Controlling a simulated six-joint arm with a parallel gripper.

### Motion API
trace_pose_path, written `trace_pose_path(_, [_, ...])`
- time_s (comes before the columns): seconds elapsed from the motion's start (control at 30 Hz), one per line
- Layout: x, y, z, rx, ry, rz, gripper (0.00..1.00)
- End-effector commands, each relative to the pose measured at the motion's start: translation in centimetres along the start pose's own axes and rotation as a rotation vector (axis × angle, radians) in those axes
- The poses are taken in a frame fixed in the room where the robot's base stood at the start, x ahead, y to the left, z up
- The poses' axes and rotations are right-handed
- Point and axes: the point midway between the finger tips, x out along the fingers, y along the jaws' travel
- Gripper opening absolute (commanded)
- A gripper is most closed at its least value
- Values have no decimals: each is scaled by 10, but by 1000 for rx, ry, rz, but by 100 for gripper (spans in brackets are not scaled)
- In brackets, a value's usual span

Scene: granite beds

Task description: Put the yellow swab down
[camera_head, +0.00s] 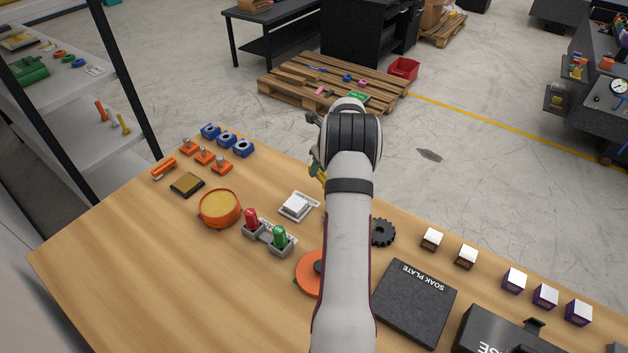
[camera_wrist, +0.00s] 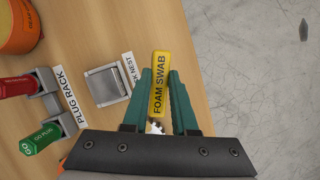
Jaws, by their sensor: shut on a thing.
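The yellow swab (camera_wrist: 159,88), lettered FOAM SWAB, is held between the green fingers of my gripper (camera_wrist: 160,95) in the wrist view. My gripper is shut on it, above the table's far edge. In the head view my arm hides most of the gripper, and a bit of yellow and green (camera_head: 317,171) shows left of the wrist. The wooden table (camera_head: 150,250) lies below. A small nest with a pale square block (camera_head: 296,205) is left of the swab; it also shows in the wrist view (camera_wrist: 106,85). I cannot tell the swab's height above the table.
The plug rack (camera_head: 268,239) holds a red and a green plug. An orange round tub (camera_head: 220,208) stands further left. A dark gear (camera_head: 382,232) and the soak plate (camera_head: 414,302) lie right of my arm. Bare wood lies between the tub and the table's front edge.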

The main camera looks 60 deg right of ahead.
Motion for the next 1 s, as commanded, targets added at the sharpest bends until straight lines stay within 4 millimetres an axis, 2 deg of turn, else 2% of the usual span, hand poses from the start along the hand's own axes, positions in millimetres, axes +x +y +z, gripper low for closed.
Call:
trace_pose_path(0.13, [15, 7, 8, -2, 0, -1, 0])
trace_pose_path(0.37, [51, 8, -6, 1, 2, 1, 0])
trace_pose_path(0.67, [53, 7, -7, -1, 1, 0, 0])
trace_pose_path(0.7, [53, 7, -7, -2, 0, 0, 33])
trace_pose_path(0.8, [53, 7, -7, -2, 0, 0, 51])
trace_pose_path(0.83, [53, 7, -7, -2, 0, 0, 56])
trace_pose_path(1.0, [52, 7, -7, -2, 0, 0, 56])
